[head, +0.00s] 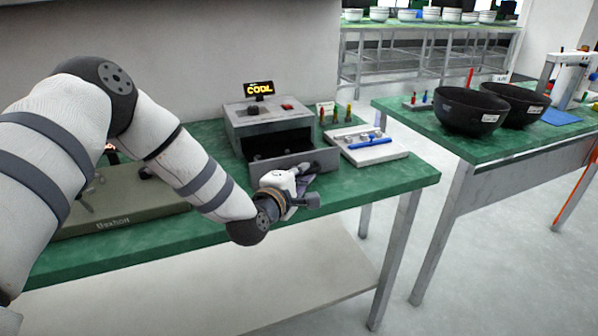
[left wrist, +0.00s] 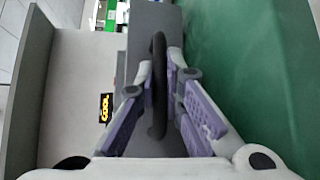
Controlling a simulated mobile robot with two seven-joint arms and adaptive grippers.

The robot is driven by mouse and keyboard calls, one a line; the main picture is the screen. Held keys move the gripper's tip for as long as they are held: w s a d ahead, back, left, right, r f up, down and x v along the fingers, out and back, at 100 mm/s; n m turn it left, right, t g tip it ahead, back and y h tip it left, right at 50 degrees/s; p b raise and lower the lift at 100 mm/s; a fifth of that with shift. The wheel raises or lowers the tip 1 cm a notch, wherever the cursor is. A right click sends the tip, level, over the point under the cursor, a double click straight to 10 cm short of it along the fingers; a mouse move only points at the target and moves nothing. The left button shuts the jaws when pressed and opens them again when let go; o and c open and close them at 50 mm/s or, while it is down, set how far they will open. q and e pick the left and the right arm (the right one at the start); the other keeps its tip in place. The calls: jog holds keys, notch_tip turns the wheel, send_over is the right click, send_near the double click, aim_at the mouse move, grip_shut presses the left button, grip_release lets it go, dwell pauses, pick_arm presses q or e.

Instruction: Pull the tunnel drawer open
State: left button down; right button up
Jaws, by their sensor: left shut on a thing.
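The grey tunnel box (head: 262,117) stands on the green table. Its drawer (head: 299,162) sticks out from the front, and a dark interior shows between the drawer front and the box. My left gripper (head: 300,184) is at the drawer front and covers part of it. In the left wrist view, the purple-padded fingers of my left gripper (left wrist: 160,80) are on both sides of the dark drawer handle (left wrist: 158,55) and shut on it. The grey drawer front (left wrist: 150,20) lies behind the handle. My right gripper is not in view.
A lit "COOL" display (head: 260,89) tops the box. To its right are a white tray (head: 372,156) with a blue item and several small coloured parts (head: 335,114). A green-grey case (head: 110,221) lies left. Black bowls (head: 470,108) stand on another table.

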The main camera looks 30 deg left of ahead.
pick_arm(q)
jog(key=shift+s+d, duration=0.2)
jog(key=shift+d, duration=0.05)
jog(key=c, duration=1.7)
grip_release()
jog(key=shift+s, duration=0.15)
jog(key=s, duration=0.4)
jog(key=s+r, duration=0.1)
jog(key=s, duration=0.6)
jog(key=shift+s+d+r, duration=0.35)
jog(key=shift+d+r, duration=0.05)
